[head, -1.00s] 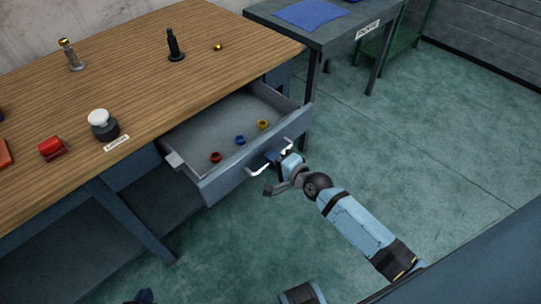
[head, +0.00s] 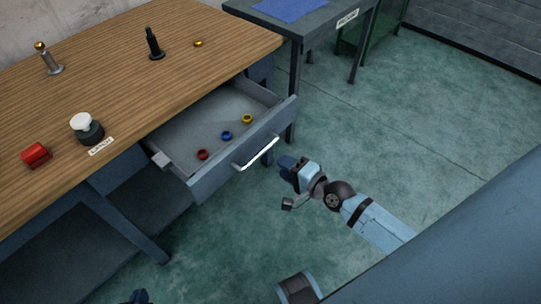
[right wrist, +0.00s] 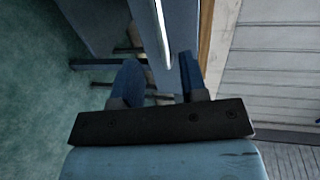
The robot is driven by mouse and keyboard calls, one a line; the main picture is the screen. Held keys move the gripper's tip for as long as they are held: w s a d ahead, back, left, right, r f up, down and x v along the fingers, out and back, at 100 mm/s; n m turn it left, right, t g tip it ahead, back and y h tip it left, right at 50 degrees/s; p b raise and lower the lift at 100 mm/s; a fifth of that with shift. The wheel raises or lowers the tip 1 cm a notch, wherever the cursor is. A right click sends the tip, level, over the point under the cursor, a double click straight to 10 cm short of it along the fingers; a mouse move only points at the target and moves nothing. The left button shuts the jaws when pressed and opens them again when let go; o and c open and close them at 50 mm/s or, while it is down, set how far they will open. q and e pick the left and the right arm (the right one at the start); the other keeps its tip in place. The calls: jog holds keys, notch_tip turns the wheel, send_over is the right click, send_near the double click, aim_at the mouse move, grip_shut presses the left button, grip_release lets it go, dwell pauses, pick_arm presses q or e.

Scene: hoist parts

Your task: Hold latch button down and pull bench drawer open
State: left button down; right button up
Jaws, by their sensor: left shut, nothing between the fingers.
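The bench drawer (head: 205,187) stands pulled out from under the wooden bench. Its white bar handle (head: 260,153) is on the front. In the right wrist view the handle (right wrist: 161,35) lies ahead of the fingertips. My right gripper (head: 287,164) is open and empty, just right of the handle and apart from it. Its two spread blue fingers show in the right wrist view (right wrist: 159,72). The latch button (head: 81,121), white on a dark round base, stands on the bench beside a label. My left gripper (head: 139,296) is shut at the bottom edge, mostly cut off, away from the button.
Red, blue and yellow rings (head: 226,135) lie in the drawer. A red block (head: 36,155), a silver post (head: 48,60), a black post (head: 154,44) and a small brass part (head: 198,43) are on the bench (head: 110,80). A second table (head: 318,32) stands behind. The floor at right is clear.

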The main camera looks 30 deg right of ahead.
pick_arm(q)
jog(key=shift+r, duration=0.15)
pick_arm(e)
jog(key=v, duration=0.3)
jog(key=shift+s+d+r, duration=0.1)
jog(key=shift+s+d, duration=0.05)
jog(key=shift+s, duration=0.2)
jog(key=s+a+f+n+g+h, duration=0.1)
jog(key=s+a+f+n+g, duration=0.1)
jog(key=s+a+n, duration=0.45)
jog(key=s+a+f+n+g+h, duration=0.1)
jog(key=s+a+f+n+g, duration=0.2)
jog(key=n, duration=0.7)
pick_arm(q)
notch_tip(320, 180, up, 15)
jog(key=s+a+p, duration=0.1)
jog(key=p, duration=1.9)
jog(key=shift+a+r+y+p, duration=0.15)
jog(key=shift+a+y+p, duration=0.1)
jog(key=shift+y+p, duration=0.05)
pick_arm(e)
notch_tip(320, 180, up, 16)
jog(key=t, duration=0.1)
jog(key=shift+s+d, duration=0.15)
jog(key=shift+d, duration=0.35)
